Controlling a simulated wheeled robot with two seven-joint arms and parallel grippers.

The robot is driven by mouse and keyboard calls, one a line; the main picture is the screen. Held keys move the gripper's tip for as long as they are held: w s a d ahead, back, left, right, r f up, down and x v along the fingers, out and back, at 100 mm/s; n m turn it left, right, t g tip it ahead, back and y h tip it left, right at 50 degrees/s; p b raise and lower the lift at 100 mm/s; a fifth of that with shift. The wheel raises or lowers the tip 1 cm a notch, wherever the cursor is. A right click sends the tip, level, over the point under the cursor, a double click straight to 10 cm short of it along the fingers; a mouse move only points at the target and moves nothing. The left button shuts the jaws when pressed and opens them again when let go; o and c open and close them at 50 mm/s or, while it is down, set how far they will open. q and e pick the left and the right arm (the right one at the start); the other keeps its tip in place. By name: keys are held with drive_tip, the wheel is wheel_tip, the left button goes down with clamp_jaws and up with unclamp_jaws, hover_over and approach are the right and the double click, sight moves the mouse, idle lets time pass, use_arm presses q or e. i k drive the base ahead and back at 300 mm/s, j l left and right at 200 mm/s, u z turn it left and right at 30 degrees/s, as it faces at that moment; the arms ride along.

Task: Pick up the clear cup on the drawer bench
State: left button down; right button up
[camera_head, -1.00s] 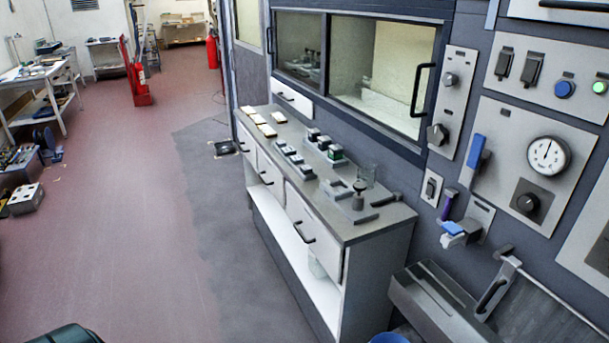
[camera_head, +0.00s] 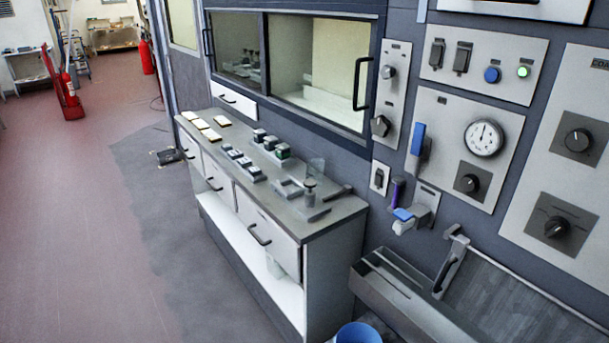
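The clear cup (camera_head: 316,168) is a small see-through vessel on the right part of the drawer bench (camera_head: 335,216), towards the back. It is faint against the grey top, and a dark and grey fixture (camera_head: 309,192) stands in front of it. The bench has a grey top, white drawers with dark handles and an open white lower shelf. Neither of my grippers shows in this view.
Small dark blocks (camera_head: 258,136) and pale pads (camera_head: 200,124) lie on the bench top. A blue bin (camera_head: 358,333) and a grey trough (camera_head: 400,290) stand right of the bench. A control panel (camera_head: 455,145) is on the wall.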

sight(315, 172)
drive_tip(key=i+j, duration=0.25)
drive_tip(key=j, duration=0.15)
drive_tip(key=i+j, duration=0.25)
drive_tip(key=j, duration=0.15)
drive_tip(key=i+j, duration=0.2)
drive_tip(key=j, duration=0.25)
drive_tip(key=i+j, duration=0.25)
drive_tip(key=j, duration=0.15)
drive_tip(key=z, duration=1.6)
